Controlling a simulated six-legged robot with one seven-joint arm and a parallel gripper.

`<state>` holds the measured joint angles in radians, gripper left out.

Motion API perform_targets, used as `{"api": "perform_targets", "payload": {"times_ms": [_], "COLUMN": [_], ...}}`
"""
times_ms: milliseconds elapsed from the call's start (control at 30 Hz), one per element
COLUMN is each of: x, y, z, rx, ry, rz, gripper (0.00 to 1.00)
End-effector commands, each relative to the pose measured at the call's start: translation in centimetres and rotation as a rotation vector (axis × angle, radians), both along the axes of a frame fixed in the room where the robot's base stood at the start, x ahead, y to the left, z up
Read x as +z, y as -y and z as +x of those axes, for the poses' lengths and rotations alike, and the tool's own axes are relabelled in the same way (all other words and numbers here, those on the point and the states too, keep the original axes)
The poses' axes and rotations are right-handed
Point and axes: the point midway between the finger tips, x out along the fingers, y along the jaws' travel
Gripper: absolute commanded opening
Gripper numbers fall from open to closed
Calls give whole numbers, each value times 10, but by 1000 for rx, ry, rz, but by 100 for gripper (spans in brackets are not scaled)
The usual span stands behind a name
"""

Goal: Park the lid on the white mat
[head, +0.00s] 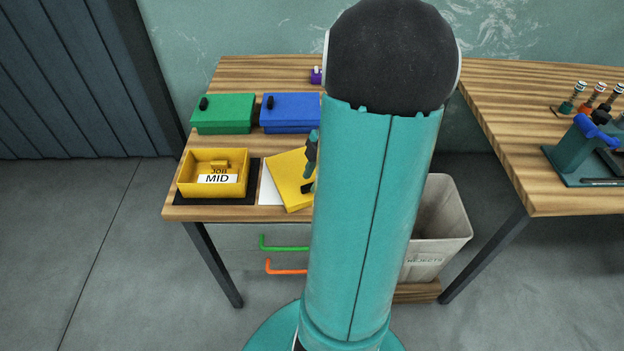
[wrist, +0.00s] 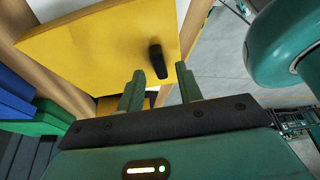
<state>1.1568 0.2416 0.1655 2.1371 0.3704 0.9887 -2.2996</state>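The yellow lid (head: 288,178) lies turned at an angle over the white mat (head: 268,190), covering most of it. The mat's left part shows as a white strip. In the wrist view the lid (wrist: 100,45) shows its flat top and black knob (wrist: 157,62). My gripper (wrist: 159,70) is open, its two fingers apart, with the knob at the fingertips and visible gaps on both sides. In the head view my gripper (head: 311,160) is at the lid's right side, partly hidden by my arm. The lid's right edge is hidden there too.
An open yellow box (head: 184,188) with a card marked MID stands on a black mat (head: 215,199) left of the lid. Closed green (head: 226,112) and blue (head: 288,110) boxes stand behind. A grey bin (head: 440,225) is below, right of the table.

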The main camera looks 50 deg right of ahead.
Motion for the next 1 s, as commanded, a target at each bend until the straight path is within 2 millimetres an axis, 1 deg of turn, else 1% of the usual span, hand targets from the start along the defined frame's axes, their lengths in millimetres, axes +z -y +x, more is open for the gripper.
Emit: {"api": "perform_targets", "payload": {"times_ms": [300,400,500,633,833,933,967,1000], "x": [63,80,92,100,101,106,109,113], "y": [23,29,33,36,35,24,17,6], "z": [-12,-16,-18,-20,-20,-12,-8,-2], "rx": [-1,0,-1,0,-1,-21,-35,-59], "ry": [2,1,1,0,-2,-20,-30,-49], "rz": [-5,-4,-3,-1,-1,-15,-23,-36], "gripper": [36,36,36,36,36,36,36,36]}}
